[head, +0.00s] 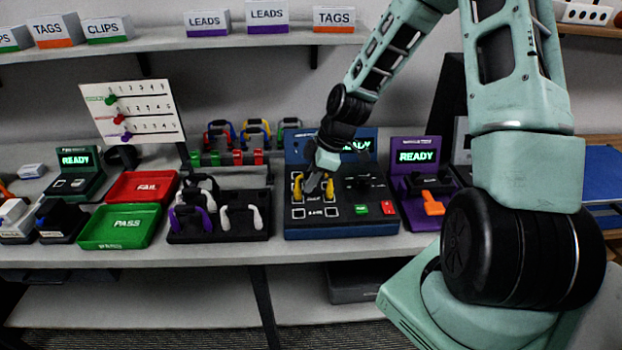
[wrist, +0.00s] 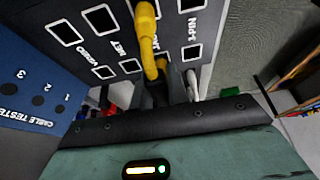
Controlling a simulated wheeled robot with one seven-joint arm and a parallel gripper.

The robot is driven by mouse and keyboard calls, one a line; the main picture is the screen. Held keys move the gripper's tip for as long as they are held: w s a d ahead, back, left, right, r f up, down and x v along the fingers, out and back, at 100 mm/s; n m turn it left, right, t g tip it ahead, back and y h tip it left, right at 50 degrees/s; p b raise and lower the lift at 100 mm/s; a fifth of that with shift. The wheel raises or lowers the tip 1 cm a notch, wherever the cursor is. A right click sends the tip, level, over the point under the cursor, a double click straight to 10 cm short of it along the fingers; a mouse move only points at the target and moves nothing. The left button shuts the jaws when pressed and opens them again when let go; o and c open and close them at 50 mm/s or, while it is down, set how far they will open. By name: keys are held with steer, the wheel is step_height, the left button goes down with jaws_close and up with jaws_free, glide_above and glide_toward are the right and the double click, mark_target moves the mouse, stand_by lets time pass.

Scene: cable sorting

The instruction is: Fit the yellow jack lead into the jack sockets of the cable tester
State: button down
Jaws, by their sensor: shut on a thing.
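The blue cable tester (head: 345,222) stands on the bench, with a lit green screen partly hidden behind my arm. The yellow jack lead (head: 298,188) is at the left part of its face, with a yellow end on each side of my gripper (head: 314,182). In the wrist view the yellow lead (wrist: 147,40) arches over the grey socket panel (wrist: 115,45), close to the column of sockets between those marked NET and 3-PIN. My gripper (wrist: 170,95) is shut on the lead. I cannot tell whether its plugs are seated in the sockets.
A black tray (head: 218,225) with purple, black and white leads is left of the tester. Further left are a green PASS tray (head: 120,227) and a red FAIL tray (head: 142,186). A purple READY device (head: 415,180) is close on the right. Coloured leads stand on a rack behind.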

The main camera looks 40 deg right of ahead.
steer(key=shift+f, duration=0.15)
steer(key=c, duration=0.7)
jaws_free()
steer(key=shift+r+p, duration=3.75)
steer(key=shift+r, duration=0.35)
steer(key=shift+f, duration=0.1)
